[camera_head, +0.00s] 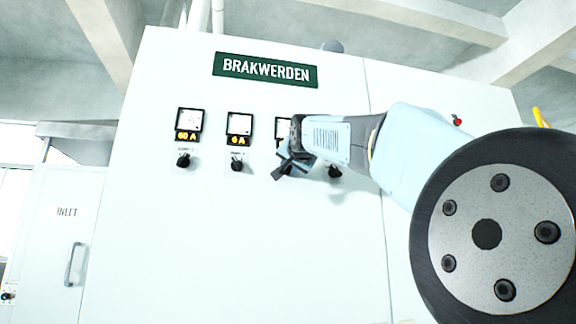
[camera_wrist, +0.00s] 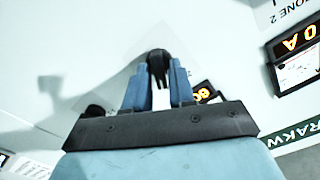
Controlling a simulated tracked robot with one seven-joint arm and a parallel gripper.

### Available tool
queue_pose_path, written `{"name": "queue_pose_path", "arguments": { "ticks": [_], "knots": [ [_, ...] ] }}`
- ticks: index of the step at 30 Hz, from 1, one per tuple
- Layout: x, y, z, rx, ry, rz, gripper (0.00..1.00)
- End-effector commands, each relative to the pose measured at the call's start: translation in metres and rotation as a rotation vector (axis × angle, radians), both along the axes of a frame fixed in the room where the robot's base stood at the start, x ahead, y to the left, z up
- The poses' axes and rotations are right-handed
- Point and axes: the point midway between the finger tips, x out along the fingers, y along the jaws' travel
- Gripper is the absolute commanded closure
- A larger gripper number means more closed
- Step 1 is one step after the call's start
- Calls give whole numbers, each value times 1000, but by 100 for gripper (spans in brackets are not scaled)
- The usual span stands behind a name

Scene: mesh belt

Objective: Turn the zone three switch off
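A white cabinet (camera_head: 230,240) carries a row of gauges with black rotary switches below them. My gripper (camera_head: 290,166) is in front of the third gauge (camera_head: 283,127), hiding most of it and the switch under it. In the wrist view my gripper's blue fingers (camera_wrist: 158,78) stand apart, with a black switch (camera_wrist: 158,56) at their tips, between them. I cannot tell whether they touch it. Its label is hidden; it appears to be the zone three switch, beside a gauge labelled ZONE 2 (camera_wrist: 298,60). The third gauge's lit display (camera_wrist: 204,92) is partly covered.
The first switch (camera_head: 184,160) and second switch (camera_head: 237,164) are to the left of my gripper. A fourth switch (camera_head: 334,171) is close to its right, and shows in the wrist view (camera_wrist: 95,111). A green BRAKWERDEN sign (camera_head: 265,70) is above. The cabinet front below is clear.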

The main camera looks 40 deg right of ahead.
Motion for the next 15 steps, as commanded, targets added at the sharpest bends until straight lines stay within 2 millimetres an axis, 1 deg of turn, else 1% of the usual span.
{"name": "queue_pose_path", "arguments": {
  "ticks": [1, 7, 12, 13, 15],
  "knots": [
    [0, 0, 0, 0, 0, 0, 81],
    [0, 0, 0, 0, 0, 0, 100],
    [0, 0, 0, 0, 0, 0, 100],
    [-1, 9, 0, -2, 1, 1, 100],
    [0, 4, 0, -2, 1, 2, 100]
  ]
}}
